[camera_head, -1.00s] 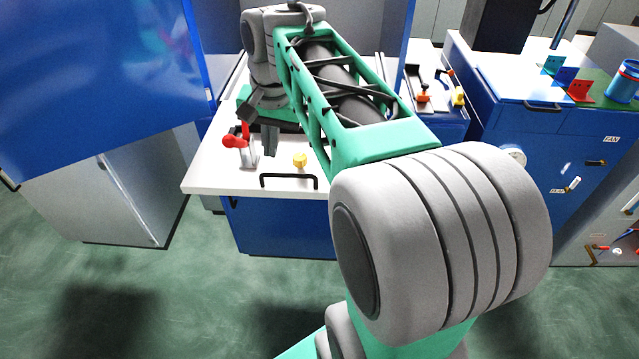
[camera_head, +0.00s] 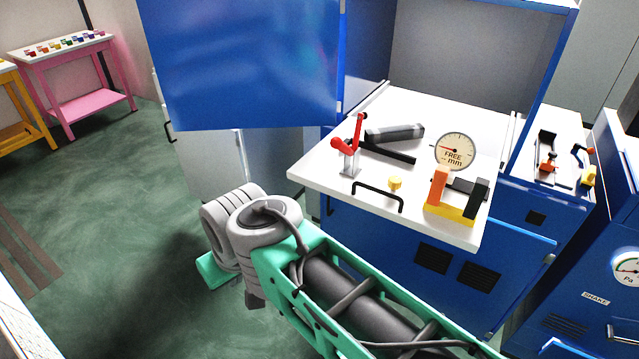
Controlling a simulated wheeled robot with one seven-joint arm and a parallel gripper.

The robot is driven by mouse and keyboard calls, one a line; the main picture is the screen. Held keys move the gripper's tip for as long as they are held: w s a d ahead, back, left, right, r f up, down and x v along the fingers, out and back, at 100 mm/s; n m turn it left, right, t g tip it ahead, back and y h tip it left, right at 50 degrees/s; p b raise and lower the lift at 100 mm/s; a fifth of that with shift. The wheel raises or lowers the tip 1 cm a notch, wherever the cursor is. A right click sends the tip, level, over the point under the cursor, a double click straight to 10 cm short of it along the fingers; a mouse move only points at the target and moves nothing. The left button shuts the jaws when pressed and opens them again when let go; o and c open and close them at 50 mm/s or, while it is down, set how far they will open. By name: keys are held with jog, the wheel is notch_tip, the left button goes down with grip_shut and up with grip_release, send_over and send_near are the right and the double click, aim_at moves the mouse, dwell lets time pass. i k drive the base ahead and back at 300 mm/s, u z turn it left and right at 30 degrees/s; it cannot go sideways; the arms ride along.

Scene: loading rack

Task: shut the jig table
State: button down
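The jig table (camera_head: 322,171) is a white slab that sticks out of the blue cabinet (camera_head: 420,238) toward me. A black bar handle (camera_head: 378,196) stands near its front edge. On the slab are a red-handled clamp (camera_head: 350,155), a yellow knob (camera_head: 395,183), a round dial gauge (camera_head: 455,151) and an orange, yellow and black fixture (camera_head: 450,204). My gripper (camera_head: 254,298) hangs below my wrist, left of and in front of the table, apart from the handle. Only a small dark part of it shows; my wrist hides its fingertips.
A large blue door (camera_head: 240,65) stands open left of the cabinet opening. Another blue panel (camera_head: 515,262) is under the table's right side. A pink table (camera_head: 90,102) stands far left. More blue equipment (camera_head: 590,285) is at right.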

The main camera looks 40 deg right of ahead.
aim_at(361, 181)
jog(key=u, duration=1.05)
jog(key=i, duration=1.25)
jog(key=z, duration=3)
jog(key=i, duration=0.5)
jog(key=u, duration=0.05)
